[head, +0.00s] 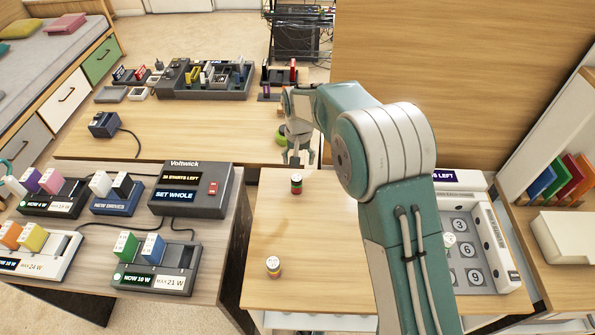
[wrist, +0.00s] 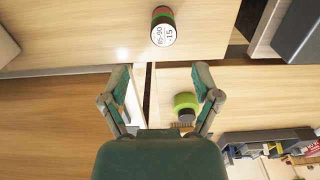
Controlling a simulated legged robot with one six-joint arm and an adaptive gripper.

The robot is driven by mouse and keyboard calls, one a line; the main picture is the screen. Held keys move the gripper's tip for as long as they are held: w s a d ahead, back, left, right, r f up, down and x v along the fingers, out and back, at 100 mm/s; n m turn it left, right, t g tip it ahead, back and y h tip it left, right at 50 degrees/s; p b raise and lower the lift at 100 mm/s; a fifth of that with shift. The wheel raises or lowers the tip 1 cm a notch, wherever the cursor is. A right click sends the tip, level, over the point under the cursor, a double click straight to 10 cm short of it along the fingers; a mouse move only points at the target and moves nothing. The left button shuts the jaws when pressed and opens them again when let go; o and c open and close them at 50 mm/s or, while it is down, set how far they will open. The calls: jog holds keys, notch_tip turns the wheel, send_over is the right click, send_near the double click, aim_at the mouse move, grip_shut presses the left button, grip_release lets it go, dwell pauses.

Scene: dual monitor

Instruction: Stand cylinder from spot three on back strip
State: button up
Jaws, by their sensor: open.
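A short cylinder (head: 296,184) with dark, red and green bands stands near the back edge of the front table (head: 325,215). It shows in the wrist view (wrist: 163,27) with a white printed top. My gripper (head: 298,160) is open and empty behind it, over the table edge; the wrist view shows its spread fingers (wrist: 160,76) apart from the cylinder. The numbered tray (head: 505,245) is at the right, partly hidden by my arm; spot three (head: 460,225) looks bare. Another cylinder (head: 449,240) with a white top sits in the tray by my arm. I cannot tell which area is the back strip.
An orange-banded cylinder (head: 273,267) stands at the front table's left. A green round object (head: 281,138) lies on the back table (head: 210,135) close to my gripper. A Voltwick box (head: 195,190) and drive docks fill the left table. The front table's middle is clear.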

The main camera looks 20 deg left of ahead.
jog(key=shift+r, duration=1.05)
jog(key=s+d+r+m+t, duration=0.1)
jog(key=s+d+r, duration=0.3)
jog(key=d+r, duration=0.5)
jog(key=s+d+r+t, duration=0.1)
jog(key=s+d+r, duration=0.2)
jog(key=d+r, duration=0.6)
jog(key=s+d+r+t, duration=0.1)
jog(key=s+d, duration=0.6)
jog(key=s, duration=0.3)
jog(key=s+d+m+t, duration=0.1)
jog(key=s+d+t, duration=0.1)
jog(key=s+d, duration=0.5)
jog(key=s, duration=0.3)
jog(key=shift+s+d+r+m+t, duration=0.15)
jog(key=shift+s+r+m+t, duration=0.15)
jog(key=shift+s+r, duration=0.1)
jog(key=shift+d, duration=0.15)
